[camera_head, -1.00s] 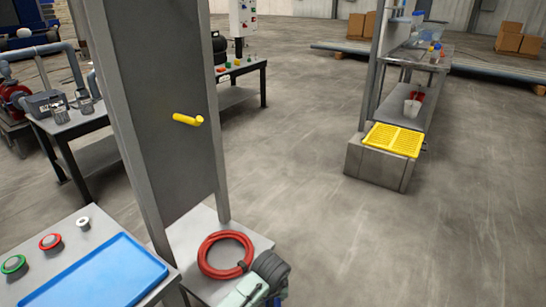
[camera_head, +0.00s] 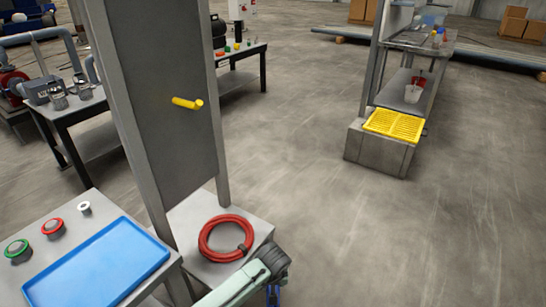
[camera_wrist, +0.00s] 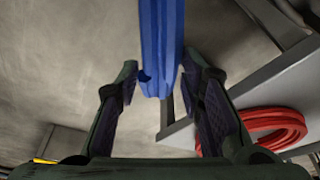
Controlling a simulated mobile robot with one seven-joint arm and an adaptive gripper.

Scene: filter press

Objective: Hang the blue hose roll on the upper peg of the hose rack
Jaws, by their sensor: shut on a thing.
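The blue hose roll (camera_wrist: 162,40) shows in the wrist view as a ridged blue band between the fingers of my gripper (camera_wrist: 160,85), which is shut on it. In the head view only a bit of the roll (camera_head: 273,295) shows at the bottom edge, below my wrist; the rest is cut off. The hose rack (camera_head: 165,150) is a grey panel between posts, left of my arm. One yellow peg (camera_head: 187,103) sticks out of the panel, bare, higher in the picture than my gripper. No other peg shows.
A red hose roll (camera_head: 204,247) lies on the rack's base shelf (camera_head: 190,215), close beside my arm. A table with a blue tray (camera_head: 95,270) and buttons stands at left. A yellow grate (camera_head: 395,124) tops a block at right. The floor between is clear.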

